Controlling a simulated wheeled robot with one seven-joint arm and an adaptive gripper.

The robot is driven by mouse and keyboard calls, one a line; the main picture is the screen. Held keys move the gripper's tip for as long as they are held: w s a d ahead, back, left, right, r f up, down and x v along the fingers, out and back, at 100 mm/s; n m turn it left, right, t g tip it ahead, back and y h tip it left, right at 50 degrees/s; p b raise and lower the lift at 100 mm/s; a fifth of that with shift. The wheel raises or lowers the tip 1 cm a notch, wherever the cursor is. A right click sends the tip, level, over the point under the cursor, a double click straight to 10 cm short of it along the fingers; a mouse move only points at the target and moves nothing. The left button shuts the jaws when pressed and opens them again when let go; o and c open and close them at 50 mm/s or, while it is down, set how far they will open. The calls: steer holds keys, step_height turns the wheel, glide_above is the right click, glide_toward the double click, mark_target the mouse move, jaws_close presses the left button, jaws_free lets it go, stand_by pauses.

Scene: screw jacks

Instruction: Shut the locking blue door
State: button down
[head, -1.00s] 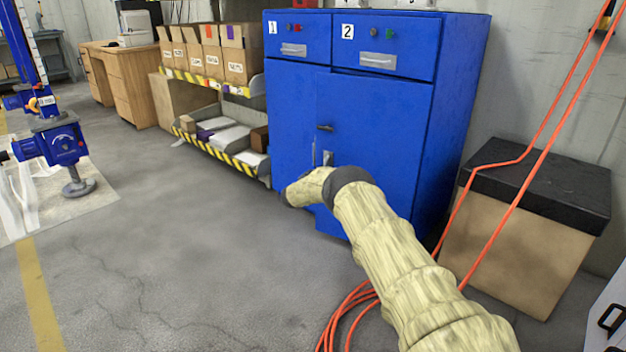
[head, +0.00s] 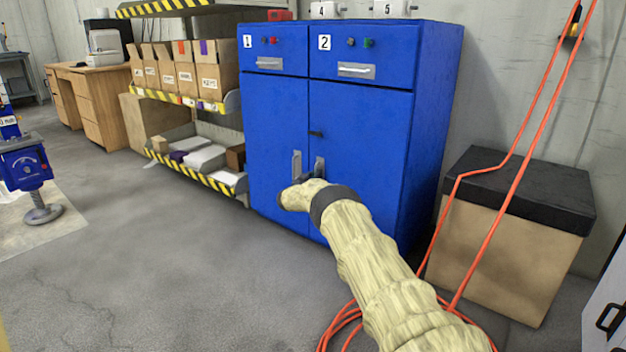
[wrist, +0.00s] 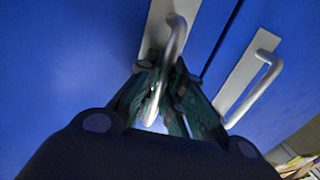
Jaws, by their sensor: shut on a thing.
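The blue door (head: 365,140) is the right door of the blue cabinet, with a small dark latch piece (head: 316,133) at its left edge. It looks flush or nearly flush with the left door (head: 270,120); a thin dark seam shows between them. My gripper (wrist: 163,88) is shut on the door's metal bar handle (wrist: 174,40), which also shows in the head view (head: 319,165). The left door's handle (wrist: 255,85) is free beside it. My fingers are mostly hidden behind the wrist in the head view.
Drawers 1 (head: 275,50) and 2 (head: 360,55) above are shut. A shelf rack (head: 195,175) stands left of the cabinet. A black-topped box (head: 505,240) and orange cables (head: 490,235) are on the right. Open floor (head: 180,270) lies in front.

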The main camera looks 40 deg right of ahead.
steer(key=shift+d+r, duration=0.2)
steer(key=shift+r, duration=0.05)
steer(key=c, duration=1.8)
jaws_free()
steer(key=shift+c, duration=0.2)
steer(key=shift+w+f, duration=0.1)
steer(key=shift+s+d, duration=0.15)
steer(key=shift+s, duration=0.05)
steer(key=shift+w+a+f, duration=0.1)
steer(key=shift+a, duration=0.2)
steer(key=shift+v, duration=5.9)
